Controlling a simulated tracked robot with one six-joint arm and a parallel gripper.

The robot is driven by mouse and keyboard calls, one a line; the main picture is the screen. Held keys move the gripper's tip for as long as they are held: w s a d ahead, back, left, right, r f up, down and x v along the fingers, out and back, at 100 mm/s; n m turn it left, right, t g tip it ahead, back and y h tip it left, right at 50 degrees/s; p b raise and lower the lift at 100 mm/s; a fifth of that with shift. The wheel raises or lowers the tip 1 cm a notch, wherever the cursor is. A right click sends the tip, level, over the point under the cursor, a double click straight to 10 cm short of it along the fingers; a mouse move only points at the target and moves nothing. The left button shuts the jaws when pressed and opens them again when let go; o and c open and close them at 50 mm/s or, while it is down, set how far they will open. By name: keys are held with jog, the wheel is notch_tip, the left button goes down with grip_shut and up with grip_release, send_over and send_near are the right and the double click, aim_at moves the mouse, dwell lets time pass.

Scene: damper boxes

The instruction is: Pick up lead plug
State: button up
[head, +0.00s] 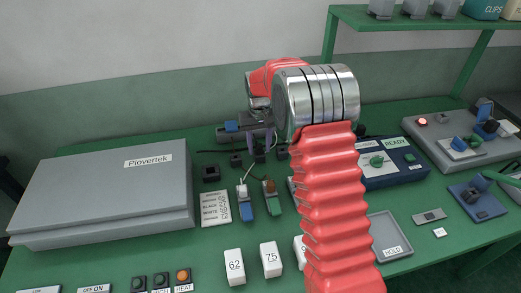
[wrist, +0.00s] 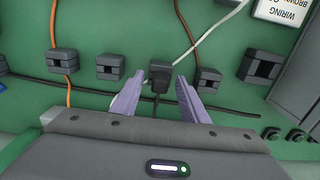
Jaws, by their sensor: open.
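A small black plug-like block (wrist: 160,78) lies between my gripper's fingertips in the wrist view, with a pale lead running toward it from above. I take it for the lead plug, though it resembles the dark blocks around it. My gripper (wrist: 158,92) is open, its two purple fingers on either side of the block with a gap visible; contact cannot be told. In the head view my gripper (head: 259,150) is low over the back of the green bench, partly hidden by my red arm, and the plug cannot be made out clearly.
Slotted dark blocks (wrist: 110,66) stand on both sides, one with an orange lead (wrist: 67,92). A black cable (wrist: 235,109) runs under the fingers. A wiring card (head: 216,208), a grey Plovertek box (head: 110,195) and a HOLD tray (head: 391,252) are on the bench.

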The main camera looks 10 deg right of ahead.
jog(key=shift+c, duration=0.3)
grip_shut()
dwell(0.4)
